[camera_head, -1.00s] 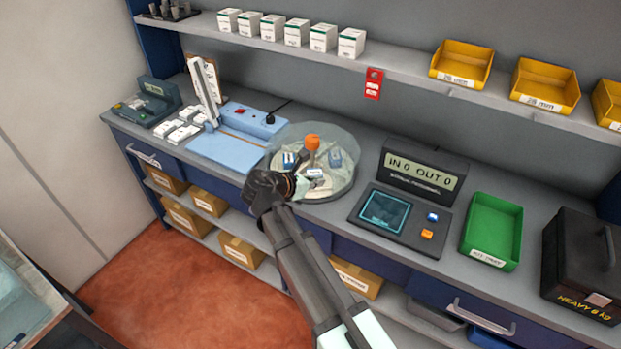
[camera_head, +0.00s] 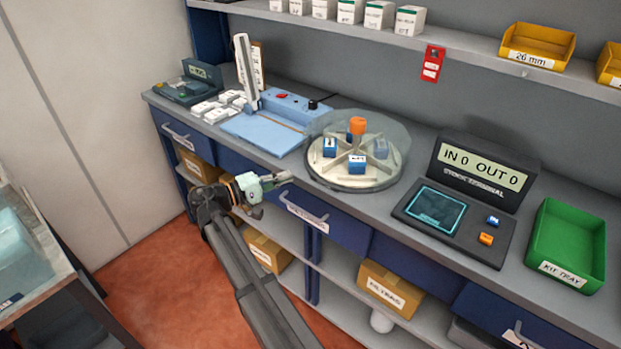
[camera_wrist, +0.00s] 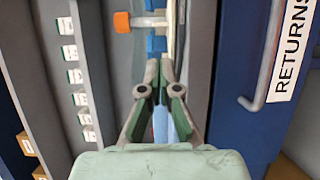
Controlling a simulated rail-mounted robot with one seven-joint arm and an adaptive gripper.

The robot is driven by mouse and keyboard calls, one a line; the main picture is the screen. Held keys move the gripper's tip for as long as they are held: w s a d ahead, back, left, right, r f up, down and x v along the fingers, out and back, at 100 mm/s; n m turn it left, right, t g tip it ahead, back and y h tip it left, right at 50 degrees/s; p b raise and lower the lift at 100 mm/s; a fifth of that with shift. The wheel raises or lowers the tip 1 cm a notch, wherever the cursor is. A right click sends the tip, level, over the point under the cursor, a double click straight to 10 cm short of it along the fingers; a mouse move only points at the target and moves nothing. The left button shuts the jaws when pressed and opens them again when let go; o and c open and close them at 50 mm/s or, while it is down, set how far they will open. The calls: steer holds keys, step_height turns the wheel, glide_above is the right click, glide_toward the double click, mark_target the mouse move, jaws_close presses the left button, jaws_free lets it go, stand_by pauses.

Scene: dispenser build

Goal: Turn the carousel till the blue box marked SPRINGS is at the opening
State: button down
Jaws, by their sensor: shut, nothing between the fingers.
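The carousel (camera_head: 318,178) is a round turntable on the bench under a clear cover, split into wedge compartments. An orange knob (camera_head: 357,126) stands at its centre. The label words are too small to read, so I cannot tell which is SPRINGS. My gripper (camera_head: 286,177) is shut and empty, in front of the bench edge, left of the carousel and apart from it. The wrist view shows the shut fingers (camera_wrist: 165,70) and the knob (camera_wrist: 122,22) beyond.
A light-blue device (camera_head: 262,132) with an upright arm stands left of the carousel. A stock terminal (camera_head: 455,220) and green kit tray (camera_head: 566,245) are to the right. A drawer handle (camera_head: 305,213) juts out below the bench edge near my gripper.

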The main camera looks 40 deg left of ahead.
mark_target(314, 176)
steer(key=p+x, duration=0.2)
steer(key=x, duration=0.8)
steer(key=shift+a, duration=0.1)
steer(key=shift+s, duration=0.2)
